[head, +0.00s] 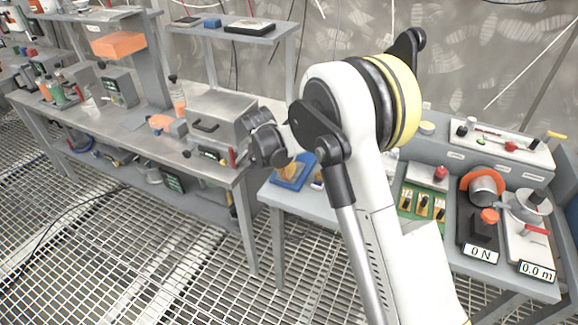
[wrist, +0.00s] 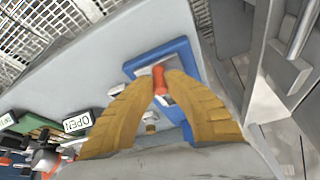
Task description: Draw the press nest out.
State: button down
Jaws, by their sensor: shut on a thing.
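A blue flat piece (wrist: 181,48) with an upright orange-red handle (wrist: 159,80) lies on the grey table top in the wrist view; I take it for the press nest. My gripper (wrist: 160,78) has its two yellow fingers closed on the handle from either side. In the head view the blue piece (head: 284,183) shows at the left end of the right-hand table, and my gripper (head: 289,171) reaches down over it. The fingers and the wrist hide part of the blue piece in both views.
An OPEN sign (wrist: 77,123) stands beside the blue piece. A green board (head: 409,204) with several small yellow parts lies further right, then an orange clamp-like device (head: 470,182). A grey box (head: 222,112) stands on the left bench, close to my wrist.

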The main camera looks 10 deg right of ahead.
jog(key=c, duration=1.4)
grip_release()
jog(key=shift+o, duration=0.2)
jog(key=shift+r, duration=0.1)
jog(key=v, duration=1.1)
jog(key=shift+r, duration=0.4)
jog(key=shift+s, duration=0.15)
